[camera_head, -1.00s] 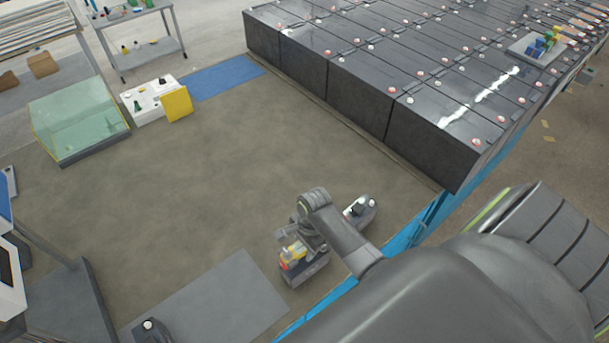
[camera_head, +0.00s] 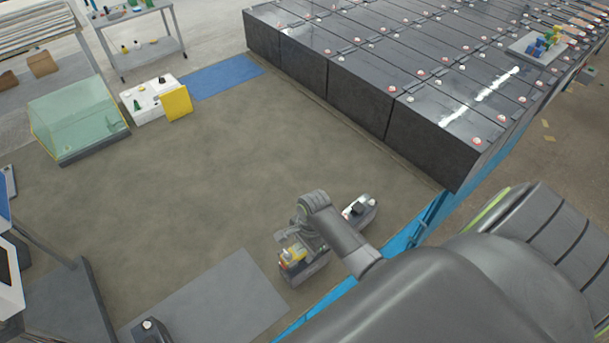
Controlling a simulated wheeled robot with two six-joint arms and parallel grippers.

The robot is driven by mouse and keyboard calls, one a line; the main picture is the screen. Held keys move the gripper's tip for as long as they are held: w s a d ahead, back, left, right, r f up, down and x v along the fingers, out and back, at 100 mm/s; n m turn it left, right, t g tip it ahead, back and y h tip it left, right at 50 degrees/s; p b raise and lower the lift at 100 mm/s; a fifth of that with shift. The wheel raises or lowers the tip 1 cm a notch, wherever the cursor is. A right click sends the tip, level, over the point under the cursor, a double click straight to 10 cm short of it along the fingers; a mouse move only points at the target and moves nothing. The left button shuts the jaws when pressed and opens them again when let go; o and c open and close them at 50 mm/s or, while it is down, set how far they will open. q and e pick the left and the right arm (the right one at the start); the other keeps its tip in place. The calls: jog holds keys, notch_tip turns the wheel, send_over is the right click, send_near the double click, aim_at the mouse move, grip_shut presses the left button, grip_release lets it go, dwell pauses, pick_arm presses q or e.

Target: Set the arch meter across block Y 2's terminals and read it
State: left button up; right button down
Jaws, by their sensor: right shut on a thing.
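My right gripper (camera_head: 298,245) reaches over the brown-grey mat at the lower middle, seen from above and partly hidden by its own wrist. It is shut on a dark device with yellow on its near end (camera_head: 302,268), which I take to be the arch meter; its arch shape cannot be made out. A dark part with a white and black top (camera_head: 359,208) shows just right of my wrist; whether it belongs to the same device is unclear. The dark battery blocks (camera_head: 435,140) with red and white terminals stand at upper right, apart from the gripper. Labels are unreadable, so block Y 2 cannot be picked out.
A glass-like green box (camera_head: 80,115), a white tray (camera_head: 150,105) with a yellow panel (camera_head: 178,103) and a blue mat (camera_head: 222,78) lie at upper left. A grey mat (camera_head: 215,305) is at lower left. A small tray (camera_head: 535,50) sits on the blocks. The middle is clear.

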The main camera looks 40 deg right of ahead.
jog(key=shift+f, duration=0.55)
jog(key=c, duration=0.8)
grip_release()
jog(key=shift+c, duration=0.2)
notch_tip(320, 180, up, 17)
jog(key=d, duration=0.2)
jog(key=shift+d+r, duration=0.2)
jog(key=shift+d, duration=0.1)
jog(key=shift+f, duration=0.1)
